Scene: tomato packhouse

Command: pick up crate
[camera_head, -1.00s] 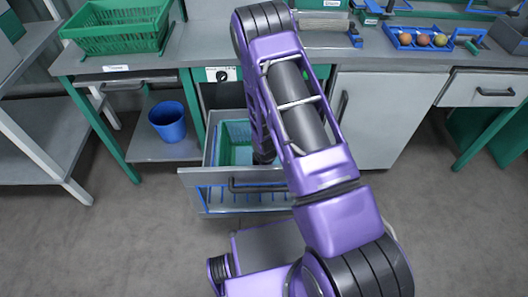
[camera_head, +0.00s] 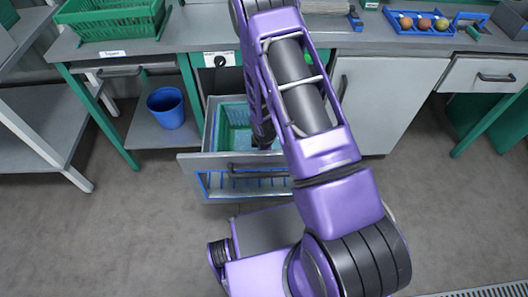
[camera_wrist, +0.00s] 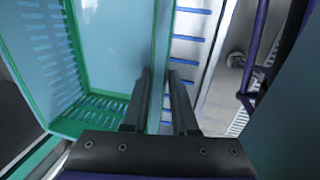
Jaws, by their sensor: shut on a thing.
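A green crate (camera_head: 222,128) sits inside the pulled-out drawer (camera_head: 180,158) under the bench. In the wrist view the crate (camera_wrist: 85,45) fills the left side, with slotted wall and floor and a pale blue inner face. My gripper (camera_wrist: 160,78) has one finger on each side of the crate's near wall, and is shut on it. In the head view my arm reaches down into the drawer and hides the gripper and the right part of the crate.
Another green crate (camera_head: 112,20) stands on the bench (camera_head: 205,35) at the left. A blue bucket (camera_head: 166,108) stands on the lower shelf. A blue tray (camera_head: 398,22) with round fruit lies at the back right. The floor around the drawer is clear.

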